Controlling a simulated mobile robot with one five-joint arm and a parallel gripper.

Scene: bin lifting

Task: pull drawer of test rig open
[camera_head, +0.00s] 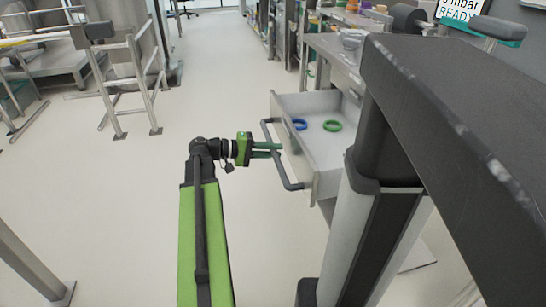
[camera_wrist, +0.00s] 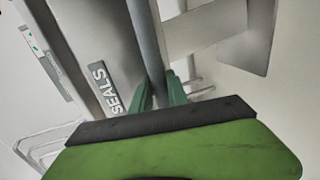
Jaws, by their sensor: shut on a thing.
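The drawer (camera_head: 318,178) of the test rig stands pulled out in the head view, its inside open to sight. A blue ring (camera_head: 300,124) and a green ring (camera_head: 332,126) lie in it. Its dark bar handle (camera_head: 291,185) runs along the front. My gripper (camera_head: 279,150) is shut on the handle near its middle. In the wrist view the green fingers (camera_wrist: 163,92) sit on both sides of the handle bar (camera_wrist: 145,40). The drawer front there carries a label reading "SEALS" (camera_wrist: 104,88).
The rig's bench top (camera_head: 335,48) holds bowls behind the drawer. A metal frame with steps (camera_head: 130,75) stands at the upper left. A metal leg (camera_head: 30,265) is at the lower left. The pale floor left of the drawer is clear.

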